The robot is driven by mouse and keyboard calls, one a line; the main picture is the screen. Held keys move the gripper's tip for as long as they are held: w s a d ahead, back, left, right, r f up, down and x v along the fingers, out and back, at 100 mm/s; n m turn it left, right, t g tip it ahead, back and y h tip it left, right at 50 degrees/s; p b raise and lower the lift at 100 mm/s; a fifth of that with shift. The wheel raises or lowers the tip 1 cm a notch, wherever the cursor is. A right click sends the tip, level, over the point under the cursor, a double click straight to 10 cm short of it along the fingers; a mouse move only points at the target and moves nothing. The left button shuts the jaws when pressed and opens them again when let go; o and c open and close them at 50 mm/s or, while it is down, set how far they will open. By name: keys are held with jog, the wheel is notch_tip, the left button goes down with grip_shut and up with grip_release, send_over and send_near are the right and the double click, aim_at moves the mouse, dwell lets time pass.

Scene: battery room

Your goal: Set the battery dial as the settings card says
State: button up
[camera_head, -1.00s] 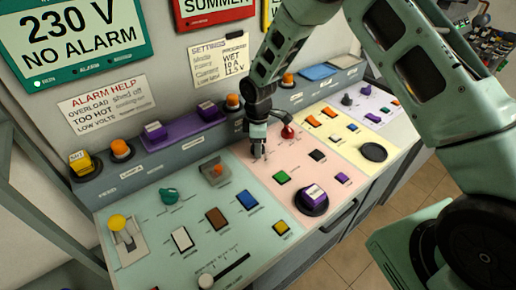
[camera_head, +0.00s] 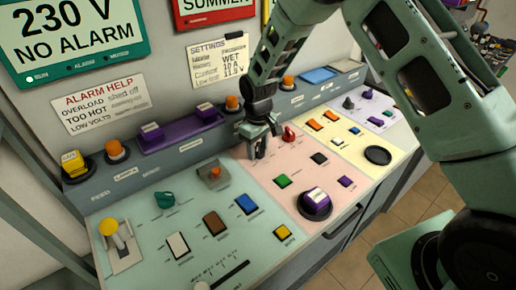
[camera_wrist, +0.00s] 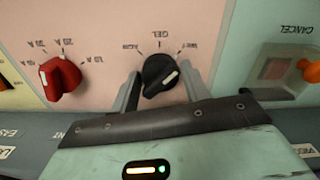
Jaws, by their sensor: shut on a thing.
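The battery dial (camera_wrist: 160,72) is a round black knob with a white mark, on the pink panel under the marks AGM, GEL and WET. In the wrist view the mark points right and slightly up, toward the WET side. My gripper (camera_wrist: 158,78) is shut on the dial, a finger on each side. The settings card (camera_head: 219,60) on the wall reads WET, 10 A and 11.5 V.
A red knob (camera_wrist: 62,76) with ampere marks is left of the dial in the wrist view; in the head view it (camera_head: 288,134) is just right of my gripper. A cancel button (camera_wrist: 284,68) is to the right. Several switches and buttons cover the panels.

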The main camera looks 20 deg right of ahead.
aim_at(258, 146)
jog(key=shift+w, duration=0.1)
dwell(0.4)
jog(key=o, duration=0.9)
notch_tip(258, 146, up, 18)
jog(key=b, duration=0.3)
jog(key=shift+f, duration=0.25)
